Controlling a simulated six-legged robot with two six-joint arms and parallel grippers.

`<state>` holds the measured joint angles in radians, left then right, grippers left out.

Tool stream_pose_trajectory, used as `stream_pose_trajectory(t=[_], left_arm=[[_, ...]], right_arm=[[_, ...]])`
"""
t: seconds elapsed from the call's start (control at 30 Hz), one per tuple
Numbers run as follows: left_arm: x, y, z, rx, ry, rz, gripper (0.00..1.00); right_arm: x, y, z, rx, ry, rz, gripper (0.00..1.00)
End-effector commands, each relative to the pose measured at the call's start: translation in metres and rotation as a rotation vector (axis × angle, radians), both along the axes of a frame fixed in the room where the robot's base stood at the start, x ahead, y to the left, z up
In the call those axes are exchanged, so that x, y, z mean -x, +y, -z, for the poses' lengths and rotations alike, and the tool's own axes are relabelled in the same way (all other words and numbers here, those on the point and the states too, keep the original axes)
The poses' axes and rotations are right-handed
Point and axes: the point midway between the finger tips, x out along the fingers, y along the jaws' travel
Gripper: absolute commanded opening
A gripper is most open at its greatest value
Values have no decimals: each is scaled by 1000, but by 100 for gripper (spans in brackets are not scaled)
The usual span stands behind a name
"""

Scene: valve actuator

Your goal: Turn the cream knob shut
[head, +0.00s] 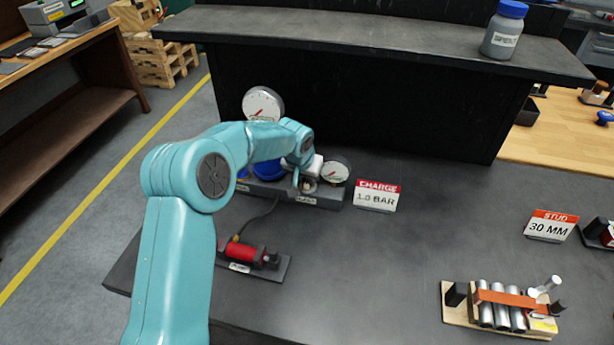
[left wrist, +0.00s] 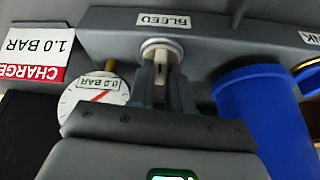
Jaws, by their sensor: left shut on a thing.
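The cream knob (left wrist: 161,47) sits on a round pale collar on the grey manifold (left wrist: 108,38), beside an upside-down BLEED label (left wrist: 168,20) in the left wrist view. My left gripper (left wrist: 161,70) is shut on the knob, with a finger on each side of it. In the head view, my left gripper (head: 304,179) reaches down at the manifold (head: 328,196), and my arm and gripper hide most of the knob there. A small gauge (head: 335,173) stands just right of the gripper; it also shows in the left wrist view (left wrist: 92,97). My right gripper is not in view.
A blue cylinder (left wrist: 265,120) stands close beside the gripper. A larger gauge (head: 263,103) rises behind my arm. The CHARGE 1.0 BAR sign (head: 377,196) stands right of the manifold. A red cylinder (head: 240,252) lies in front. A dark shelf (head: 380,35) overhangs behind. The middle bench is clear.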

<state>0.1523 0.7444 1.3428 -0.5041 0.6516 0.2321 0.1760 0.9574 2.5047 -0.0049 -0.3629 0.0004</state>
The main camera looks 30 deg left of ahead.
Motion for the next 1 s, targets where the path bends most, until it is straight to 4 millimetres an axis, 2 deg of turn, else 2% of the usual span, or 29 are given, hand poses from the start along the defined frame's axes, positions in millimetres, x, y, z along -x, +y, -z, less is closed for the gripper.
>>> stream_pose_trajectory(t=[0.13,0.5,0.8,0.83,0.87,0.9,1.0], left_arm=[[0,2,-1,-2,0,34,0],[0,3,-1,-4,1,258,0],[0,3,0,-5,1,268,0],[0,3,0,-5,1,268,36],[0,3,0,-5,1,268,46],[0,3,0,-5,1,268,52],[0,3,0,-4,1,268,52]], right_arm=[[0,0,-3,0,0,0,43],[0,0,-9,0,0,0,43],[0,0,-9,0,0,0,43],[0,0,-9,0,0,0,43],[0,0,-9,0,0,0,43],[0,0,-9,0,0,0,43],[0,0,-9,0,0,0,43]])
